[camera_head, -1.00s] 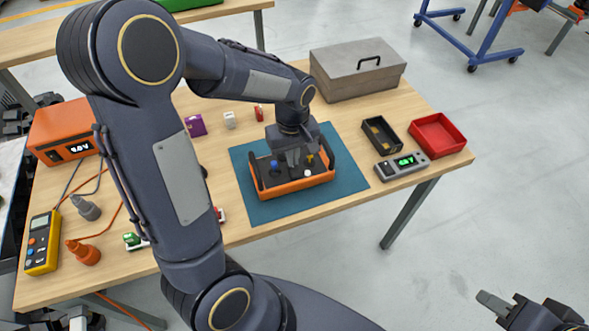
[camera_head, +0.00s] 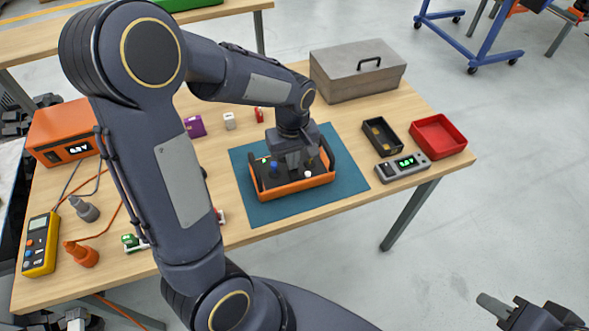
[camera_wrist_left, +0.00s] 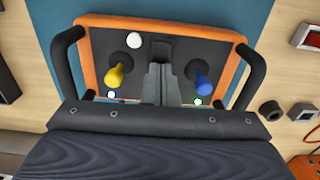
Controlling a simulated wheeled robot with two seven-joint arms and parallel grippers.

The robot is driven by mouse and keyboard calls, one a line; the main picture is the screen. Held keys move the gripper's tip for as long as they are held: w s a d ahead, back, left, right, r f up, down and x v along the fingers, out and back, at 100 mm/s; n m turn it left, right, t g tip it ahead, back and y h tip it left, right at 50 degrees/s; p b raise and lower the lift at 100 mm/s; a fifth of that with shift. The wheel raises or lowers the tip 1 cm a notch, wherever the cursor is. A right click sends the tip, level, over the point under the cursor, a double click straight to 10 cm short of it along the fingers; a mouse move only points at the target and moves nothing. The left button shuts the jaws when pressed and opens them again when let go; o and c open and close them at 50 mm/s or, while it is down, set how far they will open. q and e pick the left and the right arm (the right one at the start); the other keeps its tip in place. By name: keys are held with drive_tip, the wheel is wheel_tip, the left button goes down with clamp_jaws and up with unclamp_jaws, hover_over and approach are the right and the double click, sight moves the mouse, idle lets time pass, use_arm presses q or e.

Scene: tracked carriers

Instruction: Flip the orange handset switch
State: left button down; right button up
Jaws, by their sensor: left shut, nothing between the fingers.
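The orange handset (camera_head: 292,189) lies on a teal mat (camera_head: 262,211), with black side handles and a dark top panel. The left wrist view shows the handset (camera_wrist_left: 88,60) with a yellow stick (camera_wrist_left: 115,76), a blue stick (camera_wrist_left: 204,83), a white round knob (camera_wrist_left: 134,40) and a dark switch (camera_wrist_left: 160,47) between the sticks. Small lights glow near both sticks. My left gripper (camera_head: 293,170) is shut and empty over the panel; its fingertips (camera_wrist_left: 160,68) are at or very near the switch, contact unclear. My right gripper (camera_head: 492,305) is at the bottom right, away from the table.
A red tray (camera_head: 439,153), a black tray (camera_head: 369,145) and a grey meter (camera_head: 387,174) are right of the mat. A grey toolbox (camera_head: 345,88) stands behind. An orange power supply (camera_head: 45,130) and yellow multimeter (camera_head: 32,258) are at left.

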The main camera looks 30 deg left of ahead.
use_arm(q)
wheel_tip(320, 180, up, 7)
drive_tip(key=p, duration=0.5)
drive_tip(key=shift+f, duration=0.15)
idle(0.4)
drive_tip(key=s+d+r+m+t+h, duration=0.2)
drive_tip(key=s+r+m, duration=0.2)
drive_tip(key=s, duration=0.4)
drive_tip(key=s+d+r+m+t+h, duration=0.1)
drive_tip(key=s+d+r+m+t, duration=0.1)
drive_tip(key=s, duration=0.7)
wheel_tip(320, 180, up, 3)
drive_tip(key=shift+r+m+t+h, duration=0.1)
drive_tip(key=shift+m+t+h, duration=0.3)
drive_tip(key=shift+m+t, duration=0.55)
